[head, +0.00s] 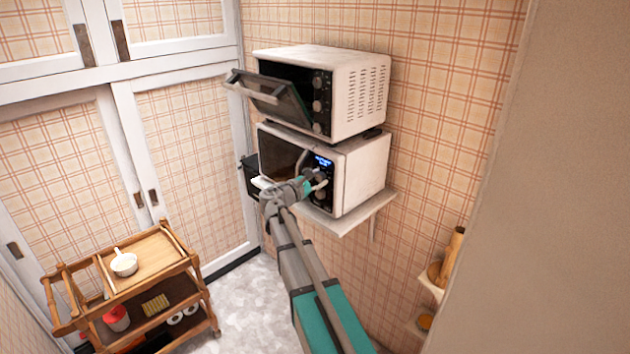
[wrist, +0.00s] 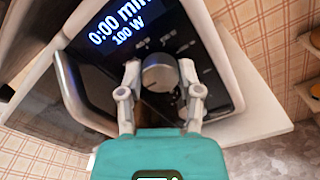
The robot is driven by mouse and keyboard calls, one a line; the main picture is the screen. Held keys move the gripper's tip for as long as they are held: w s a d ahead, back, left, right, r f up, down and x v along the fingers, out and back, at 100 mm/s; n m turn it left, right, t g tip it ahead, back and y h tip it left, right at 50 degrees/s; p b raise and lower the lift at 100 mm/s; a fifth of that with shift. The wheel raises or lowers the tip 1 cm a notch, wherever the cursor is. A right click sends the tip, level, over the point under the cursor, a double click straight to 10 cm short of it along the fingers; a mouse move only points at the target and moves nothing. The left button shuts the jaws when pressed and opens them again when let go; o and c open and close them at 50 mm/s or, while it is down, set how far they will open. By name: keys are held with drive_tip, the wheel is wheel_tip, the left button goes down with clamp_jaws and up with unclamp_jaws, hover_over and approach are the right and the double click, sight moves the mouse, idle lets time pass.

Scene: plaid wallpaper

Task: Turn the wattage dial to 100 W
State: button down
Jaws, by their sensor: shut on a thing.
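The microwave (head: 361,172) stands on a white wall shelf, its door shut. Its lit display (wrist: 124,20) reads 0:00 min and 100 W in the wrist view. The silver dial (wrist: 159,74) sits on the black control panel below the display. My gripper (wrist: 160,80) has its two fingers on either side of this dial and is shut on it. In the head view my gripper (head: 318,182) is at the microwave's front panel and hides most of the lower controls. Whether this dial is the wattage one cannot be read from its label.
A toaster oven (head: 350,85) with its door (head: 270,98) hanging open sits on top of the microwave. The microwave's handle (wrist: 75,88) juts out left of my gripper. The shelf (head: 345,218) ends just below. A wooden trolley (head: 190,262) stands lower left.

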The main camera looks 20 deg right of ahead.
drive_tip(key=shift+c, duration=1.3)
unclamp_jaws()
drive_tip(key=shift+s+d+f, duration=0.15)
drive_tip(key=shift+s+d, duration=0.05)
drive_tip(key=shift+s, duration=0.05)
drive_tip(key=shift+w, duration=0.1)
drive_tip(key=shift+a, duration=0.1)
drive_tip(key=shift+a, duration=0.4)
drive_tip(key=v, duration=1.1)
